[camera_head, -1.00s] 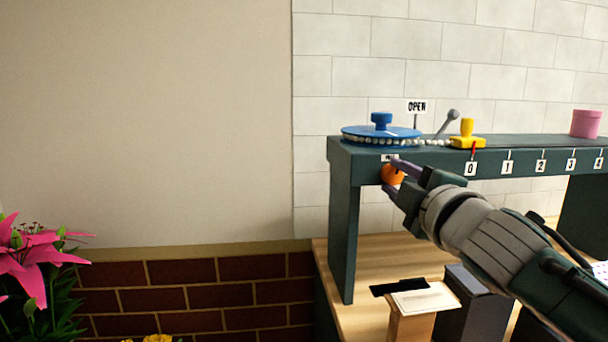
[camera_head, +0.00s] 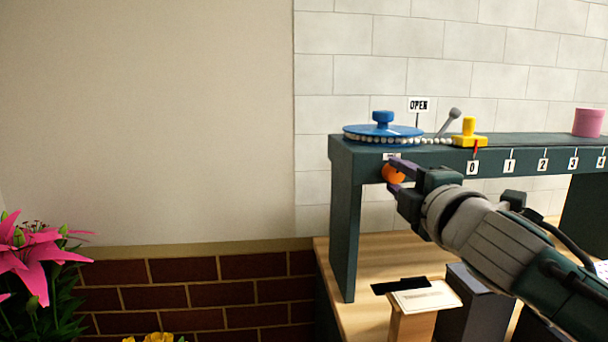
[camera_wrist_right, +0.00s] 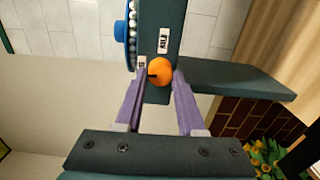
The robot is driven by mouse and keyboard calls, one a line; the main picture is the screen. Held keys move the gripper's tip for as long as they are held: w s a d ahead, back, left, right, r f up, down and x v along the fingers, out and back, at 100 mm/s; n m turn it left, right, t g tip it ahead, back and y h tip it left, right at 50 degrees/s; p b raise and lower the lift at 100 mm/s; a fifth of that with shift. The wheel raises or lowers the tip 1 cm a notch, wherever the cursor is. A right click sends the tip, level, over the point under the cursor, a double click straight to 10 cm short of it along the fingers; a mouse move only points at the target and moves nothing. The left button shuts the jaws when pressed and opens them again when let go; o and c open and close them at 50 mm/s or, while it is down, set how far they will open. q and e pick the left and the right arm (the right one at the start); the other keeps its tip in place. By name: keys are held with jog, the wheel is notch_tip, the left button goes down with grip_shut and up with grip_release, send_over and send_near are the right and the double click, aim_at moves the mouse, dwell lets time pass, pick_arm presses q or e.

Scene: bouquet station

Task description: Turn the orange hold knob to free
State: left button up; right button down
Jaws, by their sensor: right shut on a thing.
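The orange hold knob (camera_head: 393,174) sits on the front face of the dark green shelf, below the blue disc. My right gripper (camera_head: 397,172) is shut on the knob, with one purple finger above it and one below it in the head view. In the right wrist view the orange knob (camera_wrist_right: 160,72) lies between the tips of the two purple fingers (camera_wrist_right: 158,82). A dark mark shows on its face, with small white labels beside it. The label lettering is too small to read surely. My left gripper is not in view.
The blue disc (camera_head: 383,131) with a bead ring and an OPEN sign (camera_head: 419,105) stands on the shelf (camera_head: 345,220). A yellow slider (camera_head: 469,139) is by mark 0. A pink cup (camera_head: 588,122) stands farther right. A wooden block (camera_head: 412,325) is below. Pink lilies (camera_head: 35,258) stand at left.

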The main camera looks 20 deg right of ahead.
jog(key=c, duration=0.5)
grip_release()
jog(key=v, duration=1)
jog(key=shift+d, duration=0.1)
